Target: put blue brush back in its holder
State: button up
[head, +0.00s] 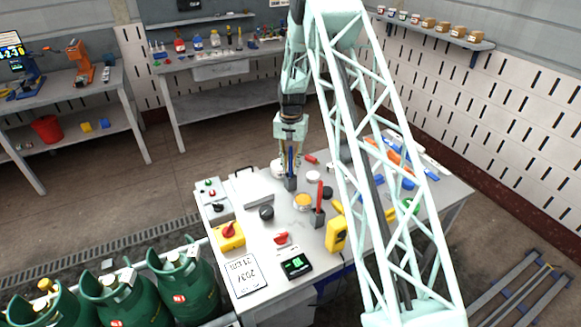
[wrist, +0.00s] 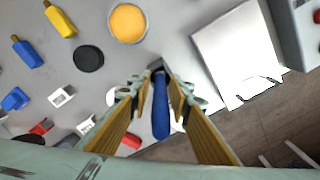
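The blue brush (wrist: 160,112) stands handle up between the two fingers of my gripper (wrist: 159,84) in the wrist view. The fingertips come in close on both sides of its handle and look shut on it. In the head view my gripper (head: 290,166) points down at the brush (head: 291,160) over the table. A small grey holder (head: 291,184) is directly below the brush. The holder's dark edge (wrist: 156,65) shows just past the fingertips in the wrist view. The brush's lower end is hidden, so its depth in the holder cannot be told.
A red brush (head: 319,196) stands in a second grey holder (head: 317,218) to the right. A yellow-topped round tin (head: 303,202), a black disc (wrist: 89,58) and a yellow meter (head: 337,234) are nearby. A grey laptop-like plate (wrist: 238,50) lies on the other side.

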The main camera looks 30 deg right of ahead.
aim_at(291, 147)
jog(key=shift+o, duration=1.1)
jog(key=shift+r, duration=0.15)
jog(key=shift+r, duration=5.9)
